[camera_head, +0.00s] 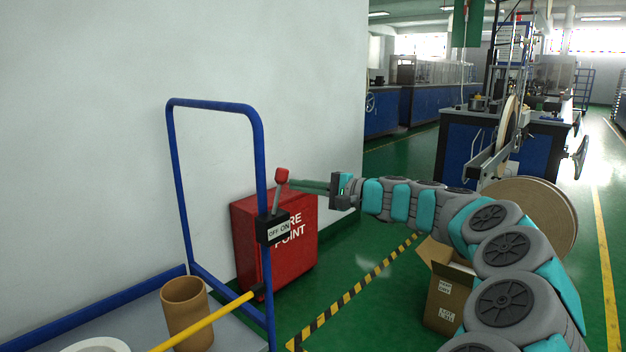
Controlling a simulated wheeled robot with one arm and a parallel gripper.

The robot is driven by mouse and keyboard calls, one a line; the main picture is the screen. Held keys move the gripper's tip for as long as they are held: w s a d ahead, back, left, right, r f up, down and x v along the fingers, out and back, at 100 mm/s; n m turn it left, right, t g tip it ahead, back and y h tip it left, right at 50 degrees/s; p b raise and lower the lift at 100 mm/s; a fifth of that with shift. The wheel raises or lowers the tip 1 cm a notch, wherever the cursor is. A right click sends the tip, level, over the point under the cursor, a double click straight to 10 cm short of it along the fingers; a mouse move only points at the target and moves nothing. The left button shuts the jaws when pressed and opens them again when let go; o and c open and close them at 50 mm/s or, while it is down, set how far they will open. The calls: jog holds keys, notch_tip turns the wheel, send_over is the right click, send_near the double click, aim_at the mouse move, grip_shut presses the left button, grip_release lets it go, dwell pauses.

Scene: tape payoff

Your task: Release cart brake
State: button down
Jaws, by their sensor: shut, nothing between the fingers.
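The cart has a blue tubular frame (262,150) and a grey deck (228,330) at the lower left. A brake box (273,229) with a label reading OFF and ON is fixed to the frame's near upright. Its lever (277,198) rises from the box, leaning slightly right, with a red knob (281,176) on top. My gripper (292,183) reaches in from the right, its thin green fingers shut and empty. The fingertips are right beside the knob; I cannot tell whether they touch it.
A red fire point cabinet (300,259) stands behind the brake box, near the white wall. A cardboard tube (186,309) and a yellow bar (215,320) are on the cart. An open cardboard box (441,293) and a large tape roll (543,207) are to the right.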

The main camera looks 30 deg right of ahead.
jog(key=d+m+t+h, duration=0.2)
jog(key=d, duration=0.6)
jog(key=shift+s+f, duration=0.3)
jog(key=shift+s, duration=0.15)
jog(key=w+a+r, duration=0.1)
jog(key=w+a, duration=0.5)
jog(key=a, duration=0.1)
jog(key=shift+r, duration=0.25)
jog(key=shift+a, duration=0.15)
